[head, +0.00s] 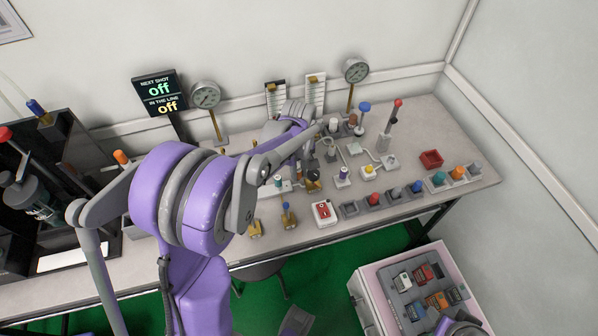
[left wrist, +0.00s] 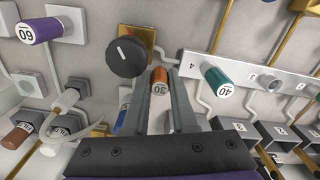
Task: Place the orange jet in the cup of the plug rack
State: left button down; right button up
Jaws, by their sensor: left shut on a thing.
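The orange jet (left wrist: 160,76), marked 30, is between the two fingers of my left gripper (left wrist: 160,90), which is shut on it. In the left wrist view a black knob on a brass plate (left wrist: 125,57) is just left of the jet. A pale bar with sockets (left wrist: 246,77), marked 4, is to the right and carries a teal jet (left wrist: 217,77) marked 40. Dark square cups (left wrist: 284,134) are at the lower right; I cannot tell which holder is the plug rack. In the head view my left arm reaches across the table and hides the jet. My right gripper is not identifiable.
In the head view two dial gauges (head: 205,95) (head: 356,70) stand at the back.

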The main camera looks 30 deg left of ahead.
pick_arm(q)
jog(key=shift+f, duration=0.3)
jog(key=shift+f, duration=0.2)
jog(key=c, duration=0.7)
grip_release()
jog(key=shift+r, duration=0.15)
